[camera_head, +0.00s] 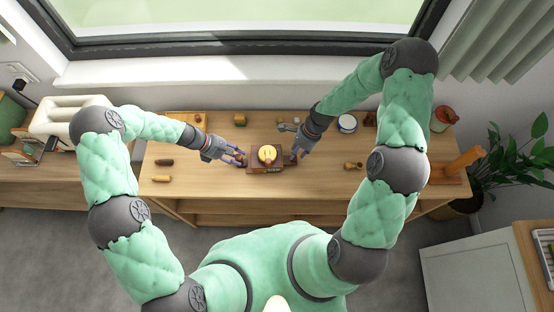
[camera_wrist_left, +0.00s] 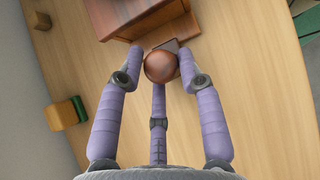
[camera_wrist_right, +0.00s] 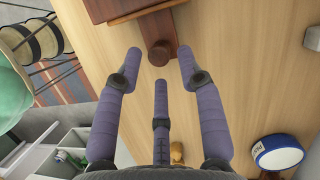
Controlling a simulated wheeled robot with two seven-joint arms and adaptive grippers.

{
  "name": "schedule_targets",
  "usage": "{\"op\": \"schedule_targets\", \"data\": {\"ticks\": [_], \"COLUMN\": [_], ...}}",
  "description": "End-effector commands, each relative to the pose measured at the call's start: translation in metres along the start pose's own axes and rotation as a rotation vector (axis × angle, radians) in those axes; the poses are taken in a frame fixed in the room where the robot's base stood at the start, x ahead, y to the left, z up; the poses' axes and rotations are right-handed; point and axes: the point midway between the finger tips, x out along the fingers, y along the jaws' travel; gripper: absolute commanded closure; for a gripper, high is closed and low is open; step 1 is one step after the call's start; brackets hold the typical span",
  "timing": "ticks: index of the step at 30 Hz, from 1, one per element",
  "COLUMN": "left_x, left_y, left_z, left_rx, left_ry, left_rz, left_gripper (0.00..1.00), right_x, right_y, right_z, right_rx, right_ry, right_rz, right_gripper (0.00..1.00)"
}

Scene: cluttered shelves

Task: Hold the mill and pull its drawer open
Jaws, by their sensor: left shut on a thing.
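The mill (camera_head: 267,157) stands in the middle of the wooden table, with a reddish-brown box body and a yellow round top. My left gripper (camera_head: 240,160) is at its left side. In the left wrist view, its fingers are shut on a round brown knob (camera_wrist_left: 160,66) beside the mill body (camera_wrist_left: 138,18); I cannot tell which part the knob belongs to. My right gripper (camera_head: 294,158) is at the mill's right side. In the right wrist view, its fingers (camera_wrist_right: 158,58) are open on either side of a dark brown knob (camera_wrist_right: 158,53) by the mill body (camera_wrist_right: 100,8), with gaps on both sides.
A blue-and-white round container (camera_head: 347,123) is at the back right. A small wooden block (camera_head: 240,119) is behind the mill. Small wooden items (camera_head: 163,162) lie at the left. The table front beside the mill is mostly clear.

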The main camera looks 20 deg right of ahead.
Motion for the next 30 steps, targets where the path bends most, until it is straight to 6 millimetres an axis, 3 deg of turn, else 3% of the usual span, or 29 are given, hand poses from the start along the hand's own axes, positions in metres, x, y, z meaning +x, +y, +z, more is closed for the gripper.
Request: {"op": "schedule_targets", "data": {"ticks": [7,19,23,24,30], "left_x": [0.0,0.0,0.0,0.0,0.001], "left_y": [0.0,0.0,0.0,0.0,-0.001], "left_z": [0.0,0.0,0.0,0.0,0.0], "left_rx": [-0.001,-0.001,-0.001,-0.001,0.0], "left_ry": [-0.001,-0.001,-0.001,-0.001,-0.001], "left_rz": [-0.001,-0.001,-0.001,-0.001,-0.001], "left_gripper": [1.0,1.0,1.0,1.0,1.0], "right_x": [0.021,0.025,0.025,0.025,0.025], "right_y": [0.0,0.0,0.0,0.0,0.0], "right_z": [0.0,0.0,0.0,0.0,0.0], "right_rx": [-0.001,-0.001,-0.001,-0.001,-0.002], "right_ry": [0.0,0.0,0.0,0.0,0.0], "right_rz": [0.0,0.0,0.0,0.0,-0.001], "right_gripper": [0.62,0.62,0.95,1.0,1.0]}}
